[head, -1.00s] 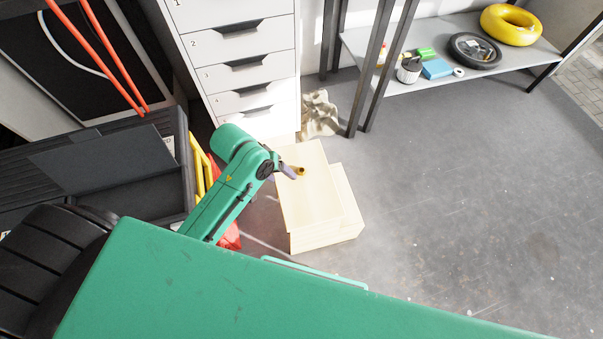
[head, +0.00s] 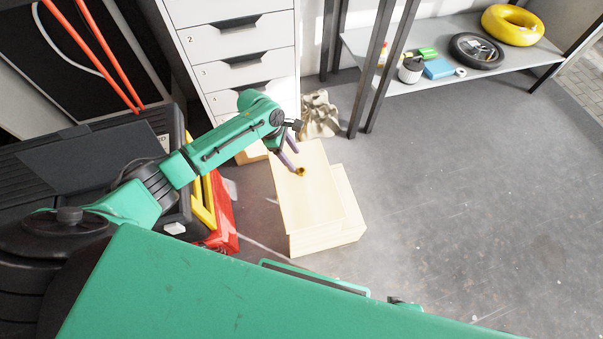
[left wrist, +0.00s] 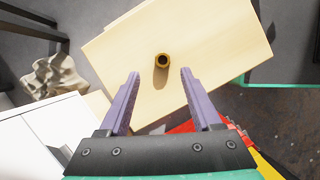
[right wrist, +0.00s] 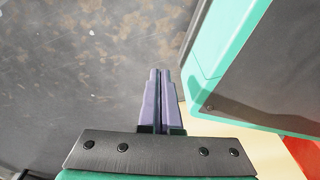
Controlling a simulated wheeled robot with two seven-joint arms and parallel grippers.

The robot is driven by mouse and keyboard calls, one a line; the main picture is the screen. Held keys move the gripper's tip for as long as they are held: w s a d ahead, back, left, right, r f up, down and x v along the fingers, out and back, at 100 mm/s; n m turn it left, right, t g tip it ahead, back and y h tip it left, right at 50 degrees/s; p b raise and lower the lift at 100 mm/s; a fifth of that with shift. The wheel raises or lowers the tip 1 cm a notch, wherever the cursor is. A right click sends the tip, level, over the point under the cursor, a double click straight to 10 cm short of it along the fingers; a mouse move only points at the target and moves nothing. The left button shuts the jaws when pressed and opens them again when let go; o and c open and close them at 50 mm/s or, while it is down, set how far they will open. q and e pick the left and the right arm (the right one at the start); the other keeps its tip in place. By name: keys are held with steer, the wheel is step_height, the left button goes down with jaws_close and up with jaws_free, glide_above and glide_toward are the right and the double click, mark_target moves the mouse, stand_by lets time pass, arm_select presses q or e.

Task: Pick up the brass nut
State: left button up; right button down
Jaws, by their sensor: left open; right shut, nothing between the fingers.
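The brass nut (head: 300,172) sits on the pale wooden box top in the head view. In the left wrist view the nut (left wrist: 162,60) is a small brass ring with a dark hole, just beyond and between the fingertips. My left gripper (head: 290,159) is open, its two purple fingers (left wrist: 160,72) pointing toward the nut and holding nothing. My right gripper (right wrist: 157,72) is shut and empty, over grey floor in the right wrist view. In the head view, I cannot make out its fingers.
The wooden box (head: 315,215) has a lower step on its right. A white drawer cabinet (head: 240,60) stands behind it, with a crumpled beige item (head: 319,115) alongside. A red and yellow object (head: 222,212) is to the left. A grey shelf (head: 400,82) stands at back right; floor between is clear.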

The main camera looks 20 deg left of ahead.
mark_target(301, 170)
arm_select(q)
steer(key=b+x, duration=0.1)
steer(key=x, duration=0.1)
steer(key=b+x, duration=0.1)
steer(key=x, duration=0.2)
steer(key=shift+s+f, duration=0.25)
steer(key=shift+f, duration=0.1)
steer(key=shift+d+f, duration=0.1)
steer(key=shift+d, duration=0.05)
steer(key=shift+c, duration=0.3)
arm_select(e)
steer(key=w, duration=0.1)
steer(key=w+r, duration=0.1)
steer(key=w, duration=0.1)
steer(key=w+a, duration=0.1)
steer(key=shift+w+r, duration=0.15)
steer(key=shift+r, duration=0.2)
arm_select(q)
jaws_close()
steer(key=shift+r, duration=0.2)
